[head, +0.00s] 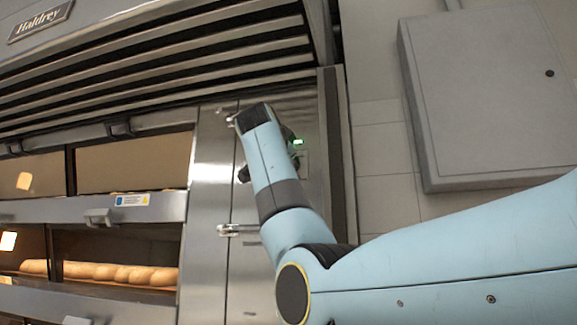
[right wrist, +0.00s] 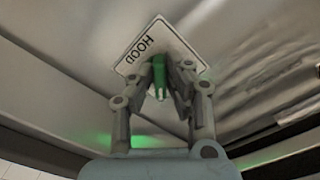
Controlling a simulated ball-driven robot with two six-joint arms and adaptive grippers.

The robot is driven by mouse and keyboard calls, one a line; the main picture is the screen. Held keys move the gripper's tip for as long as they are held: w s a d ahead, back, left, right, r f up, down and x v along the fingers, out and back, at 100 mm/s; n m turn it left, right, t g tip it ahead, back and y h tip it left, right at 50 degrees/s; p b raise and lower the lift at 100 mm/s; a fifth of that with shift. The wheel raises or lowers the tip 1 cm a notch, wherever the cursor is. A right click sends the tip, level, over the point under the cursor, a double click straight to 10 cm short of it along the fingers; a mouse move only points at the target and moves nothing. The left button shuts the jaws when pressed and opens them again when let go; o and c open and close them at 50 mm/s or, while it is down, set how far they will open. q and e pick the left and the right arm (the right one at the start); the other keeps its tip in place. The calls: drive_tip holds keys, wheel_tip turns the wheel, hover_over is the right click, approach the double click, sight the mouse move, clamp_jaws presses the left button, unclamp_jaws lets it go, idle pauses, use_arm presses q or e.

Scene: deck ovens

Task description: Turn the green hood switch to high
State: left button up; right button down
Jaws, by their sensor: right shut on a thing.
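The green hood switch (right wrist: 159,75) stands on a white plate marked HOOD (right wrist: 141,50) in the right wrist view. My right gripper (right wrist: 172,80) has its fingers at both sides of the switch and is shut on it. The fingers partly cover the switch, and I cannot tell which position it points to. In the head view my right arm hides the switch and most of the gripper at the oven's right-hand steel panel (head: 307,115). A small green light (head: 298,142) shows just right of the arm. My left gripper is not in view.
Deck ovens with bread loaves (head: 110,273) stand at the left, below a slatted hood (head: 150,60). A metal handle (head: 237,230) sticks out left of my arm. A grey wall cabinet (head: 480,100) is at the right.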

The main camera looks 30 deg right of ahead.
drive_tip(key=shift+f, duration=0.1)
idle(0.3)
drive_tip(key=c, duration=1.3)
unclamp_jaws()
drive_tip(key=shift+c, duration=0.2)
drive_tip(key=shift+a, duration=0.1)
drive_tip(key=v, duration=1.1)
drive_tip(key=shift+s+a, duration=0.3)
